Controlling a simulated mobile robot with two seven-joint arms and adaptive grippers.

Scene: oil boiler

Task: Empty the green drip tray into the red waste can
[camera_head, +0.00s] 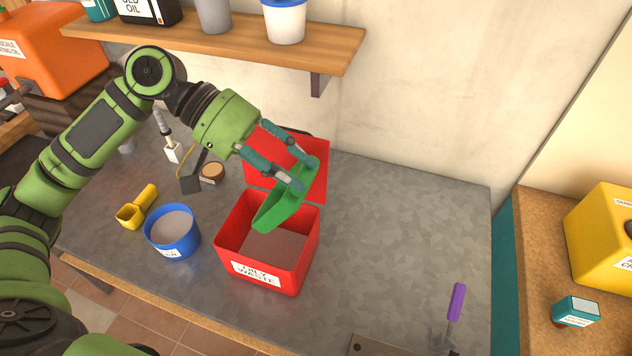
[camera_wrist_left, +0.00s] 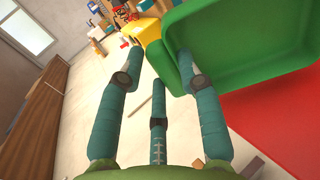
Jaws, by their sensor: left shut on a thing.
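My left gripper (camera_head: 297,180) is shut on the green drip tray (camera_head: 284,207) near its upper end. The tray is steeply tilted over the open red waste can (camera_head: 271,271), with its lower end at the can's mouth. The can stands on the grey bench, its red lid (camera_head: 315,175) raised at the back, and a grey surface shows inside. In the left wrist view the tray (camera_wrist_left: 262,50) fills the upper right beside my fingers (camera_wrist_left: 180,75), and its visible inside looks empty. My right gripper is not in view.
A blue tub (camera_head: 172,235) and a yellow scoop (camera_head: 138,208) stand left of the can. A purple-handled tool (camera_head: 456,303) is at the front right. A shelf (camera_head: 230,38) with containers hangs above.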

